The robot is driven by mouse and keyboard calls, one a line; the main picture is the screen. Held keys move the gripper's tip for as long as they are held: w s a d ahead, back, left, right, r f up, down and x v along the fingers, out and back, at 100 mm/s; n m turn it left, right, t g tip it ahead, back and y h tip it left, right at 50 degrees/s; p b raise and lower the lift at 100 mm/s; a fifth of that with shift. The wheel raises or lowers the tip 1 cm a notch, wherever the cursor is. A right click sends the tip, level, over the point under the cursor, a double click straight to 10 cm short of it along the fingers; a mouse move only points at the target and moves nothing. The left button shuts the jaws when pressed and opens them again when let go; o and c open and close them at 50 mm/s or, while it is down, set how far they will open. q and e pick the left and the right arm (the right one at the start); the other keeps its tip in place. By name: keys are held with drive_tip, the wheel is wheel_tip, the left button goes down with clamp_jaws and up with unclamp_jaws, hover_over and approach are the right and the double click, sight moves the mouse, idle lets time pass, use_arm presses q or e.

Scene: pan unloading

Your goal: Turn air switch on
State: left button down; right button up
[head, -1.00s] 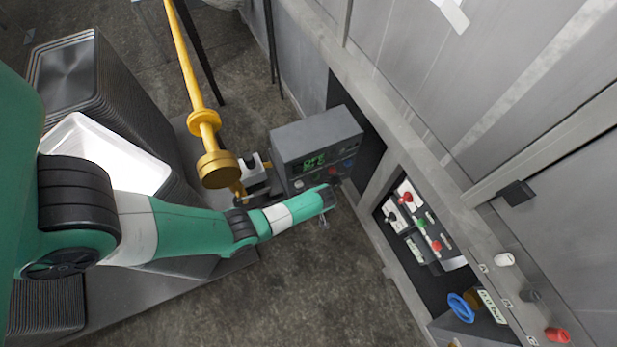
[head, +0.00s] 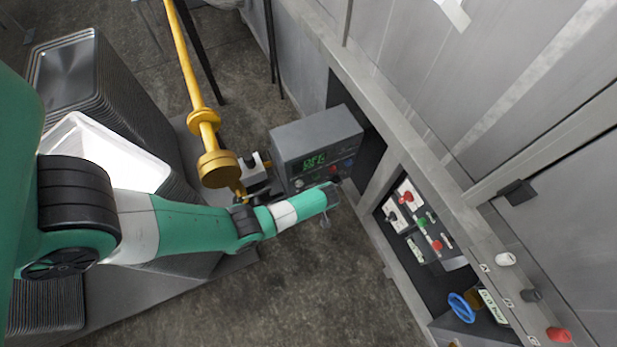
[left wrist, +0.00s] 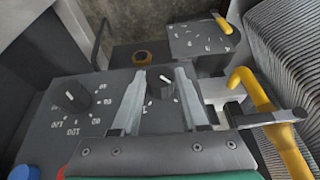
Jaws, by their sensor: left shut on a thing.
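The grey control box (head: 308,138) stands left of the wall opening in the head view, with a lit green display (head: 314,160) on its front. In the left wrist view a black knob (left wrist: 162,84) with a white pointer line sits on its dark panel. My left gripper (left wrist: 161,76) is shut on this knob, one finger on each side. In the head view the fingers of my left gripper are at the box front, mostly hidden by its wrist. I cannot tell which control is labelled as the air switch. My right gripper is not in view.
Another black knob (left wrist: 73,92) with a numbered dial is left of the gripped one. A yellow pipe (head: 186,65) with a valve handle (left wrist: 258,92) runs close beside the box. Stacked trays (head: 72,75) stand at the left. A recessed switch panel (head: 418,225) is at the right.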

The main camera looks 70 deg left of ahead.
use_arm(q)
drive_tip(key=g+b, duration=0.2)
drive_tip(key=b, duration=0.1)
drive_tip(key=g+b, duration=0.1)
drive_tip(key=shift+w+f+m+g, duration=0.1)
drive_tip(key=shift+w+m+g, duration=0.2)
drive_tip(key=shift+m, duration=0.1)
drive_tip(key=shift+c, duration=2.1)
unclamp_jaws()
drive_tip(key=p+v, duration=0.5)
drive_tip(key=v, duration=0.6)
drive_tip(key=shift+r, duration=0.4)
